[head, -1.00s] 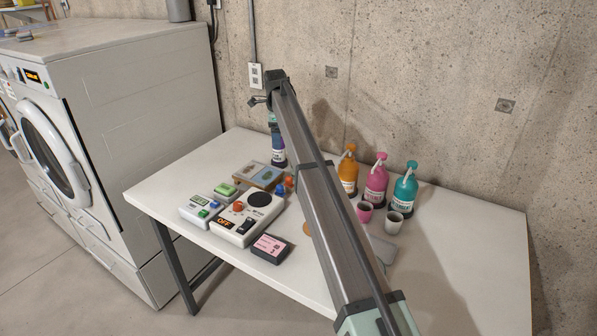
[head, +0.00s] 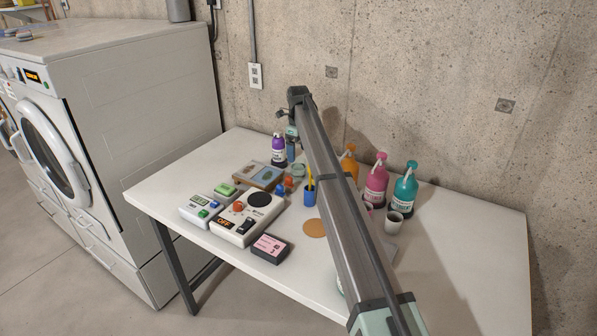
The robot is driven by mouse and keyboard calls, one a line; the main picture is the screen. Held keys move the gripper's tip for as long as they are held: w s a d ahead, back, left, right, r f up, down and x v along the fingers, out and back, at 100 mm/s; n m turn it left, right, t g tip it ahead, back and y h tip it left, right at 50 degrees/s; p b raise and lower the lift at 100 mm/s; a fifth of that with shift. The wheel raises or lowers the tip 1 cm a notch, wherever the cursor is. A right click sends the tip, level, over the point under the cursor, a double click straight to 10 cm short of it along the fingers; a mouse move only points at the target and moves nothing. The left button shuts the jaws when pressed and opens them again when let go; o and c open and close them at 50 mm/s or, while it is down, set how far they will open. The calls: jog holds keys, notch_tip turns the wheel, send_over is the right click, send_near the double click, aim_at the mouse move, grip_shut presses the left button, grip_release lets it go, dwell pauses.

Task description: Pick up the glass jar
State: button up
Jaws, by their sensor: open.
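I cannot make out the glass jar for certain. A small pale greenish round thing (head: 298,170) beside my arm, at the back of the table, may be it. A sliver of another pale thing (head: 340,284) shows at the arm's left edge near the front, mostly hidden. My gripper (head: 291,150) is open, hanging from the far end of the arm over the back of the table, just right of the purple bottle (head: 278,152). Its fingertips are small and hard to make out.
The white table (head: 460,270) carries a blue cup with a yellow stick (head: 310,192), a tan disc (head: 314,228), a control box (head: 240,226), a picture tray (head: 258,177), and orange (head: 350,165), pink (head: 376,180) and teal (head: 404,190) bottles. The front right is clear.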

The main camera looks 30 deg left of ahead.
aim_at(298, 163)
jog(key=shift+s+d+f, duration=0.1)
jog(key=shift+f, duration=1.55)
jog(key=shift+s+d+f, duration=0.1)
jog(key=shift+f, duration=1.5)
jog(key=c, duration=1.2)
jog(key=shift+r, duration=0.3)
jog(key=shift+c, duration=0.2)
jog(key=shift+r, duration=4.1)
jog(key=s+a+r, duration=0.3)
jog(key=s+a, duration=0.1)
jog(key=s, duration=0.1)
jog(key=s+d+r, duration=0.1)
jog(key=s, duration=0.8)
jog(key=s+d+r, duration=0.2)
jog(key=s, duration=0.6)
jog(key=shift+s, duration=0.35)
